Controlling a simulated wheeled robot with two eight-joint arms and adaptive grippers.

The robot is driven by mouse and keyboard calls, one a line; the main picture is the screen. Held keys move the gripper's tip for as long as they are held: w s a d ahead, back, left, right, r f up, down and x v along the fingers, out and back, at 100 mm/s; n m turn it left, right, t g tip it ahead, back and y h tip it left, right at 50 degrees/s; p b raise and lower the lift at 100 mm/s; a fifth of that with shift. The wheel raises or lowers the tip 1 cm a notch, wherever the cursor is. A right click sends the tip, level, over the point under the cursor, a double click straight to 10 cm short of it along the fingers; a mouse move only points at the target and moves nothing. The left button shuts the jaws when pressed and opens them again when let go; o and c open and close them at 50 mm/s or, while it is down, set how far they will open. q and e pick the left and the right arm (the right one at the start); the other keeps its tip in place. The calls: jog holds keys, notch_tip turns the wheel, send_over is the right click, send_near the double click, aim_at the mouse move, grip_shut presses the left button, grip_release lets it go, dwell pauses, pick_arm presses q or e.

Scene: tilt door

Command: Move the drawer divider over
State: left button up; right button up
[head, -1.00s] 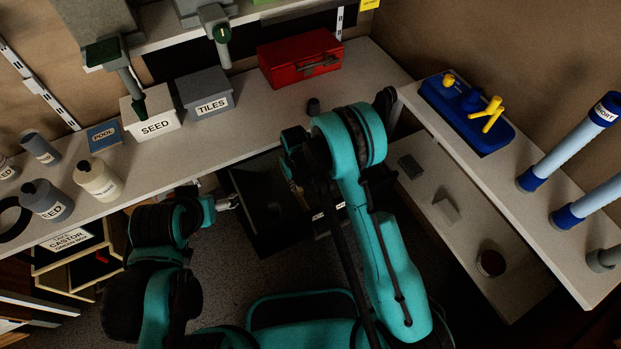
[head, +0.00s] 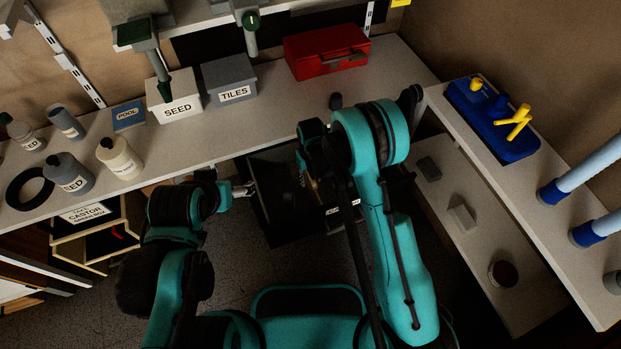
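A dark open drawer (head: 268,212) sits below the front edge of the workbench, at the middle of the head view. Its inside is very dark, and I cannot make out the divider clearly. My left gripper (head: 245,188) has pale metal fingers at the drawer's left side; whether they touch it or are open is too small to tell. My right gripper (head: 309,182) points down over the right part of the drawer, largely hidden by its own dark wrist and teal arm. A small brownish piece shows beside it, but I cannot tell what it is or whether it is held.
The workbench (head: 275,110) holds a SEED box (head: 178,109), a TILES box (head: 235,94), a red toolbox (head: 327,60) and several bottles at left. A lower shelf (head: 440,205) with small items lies right. Another open drawer (head: 88,247) is at lower left.

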notch_tip(320, 180, up, 11)
dwell(0.3)
jog(key=shift+r, duration=0.2)
jog(key=s+d+r+m+t, duration=0.1)
jog(key=s+d+r+t, duration=0.2)
jog(key=r, duration=0.4)
jog(key=s+d+r+m, duration=0.1)
jog(key=s+d+r, duration=0.35)
jog(key=r, duration=0.25)
jog(key=s+d+r+m+t, duration=0.2)
jog(key=s+d+r+t, duration=0.2)
jog(key=s+d, duration=0.4)
jog(key=s, duration=0.4)
jog(key=shift+s+d+r, duration=0.2)
jog(key=shift+d+r, duration=0.15)
jog(key=shift+r, duration=0.05)
jog(key=shift+c, duration=0.5)
